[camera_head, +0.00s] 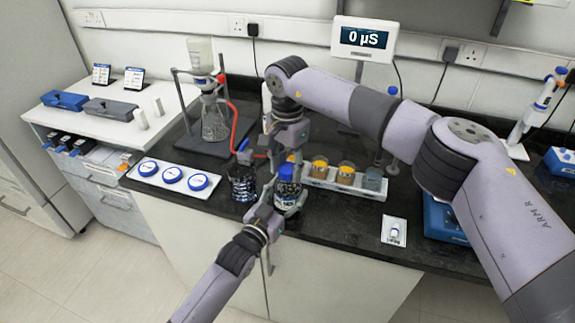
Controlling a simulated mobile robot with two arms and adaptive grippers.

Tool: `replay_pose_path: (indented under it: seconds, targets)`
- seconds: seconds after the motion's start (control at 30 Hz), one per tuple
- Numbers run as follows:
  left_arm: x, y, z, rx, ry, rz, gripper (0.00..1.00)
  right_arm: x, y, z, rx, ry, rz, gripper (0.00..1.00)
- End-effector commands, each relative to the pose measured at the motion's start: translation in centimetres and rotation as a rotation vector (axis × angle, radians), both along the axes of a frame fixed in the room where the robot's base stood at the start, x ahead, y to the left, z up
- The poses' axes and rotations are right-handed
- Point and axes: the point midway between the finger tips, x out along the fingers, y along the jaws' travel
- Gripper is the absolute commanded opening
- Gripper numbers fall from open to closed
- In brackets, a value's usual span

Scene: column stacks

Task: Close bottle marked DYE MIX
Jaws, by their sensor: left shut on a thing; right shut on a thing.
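A clear bottle (288,197) with dark, speckled contents stands near the front edge of the black bench. A blue cap (286,171) is at its top; I cannot tell whether it is seated or threaded. My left gripper (277,204) comes from the lower left and is shut on the bottle's side. My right gripper (287,160) comes down from above and is shut on the cap. The grippers hide part of the bottle and cap. No label text can be read, so the DYE MIX marking is not confirmed.
A white tray (128,178) with three blue round lids lies left. A dark wire-like cup (243,184) stands close left of the bottle. A flask stand (183,105) is behind; a small white card (394,231) lies right.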

Motion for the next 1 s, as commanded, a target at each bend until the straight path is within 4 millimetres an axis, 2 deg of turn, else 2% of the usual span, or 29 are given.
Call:
replay_pose_path:
  seconds: [0.17,1.0]
  targets:
    - [0.01,0.0,0.03,0.0,-0.001,0.0,0.0,0.0,0.0,-0.01,0.0,0.0,-0.277,0.04]
    - [0.0,-0.01,0.04,0.0,-0.001,0.0,0.0,0.01,0.01,-0.11,0.0,0.0,-2.089,0.04]
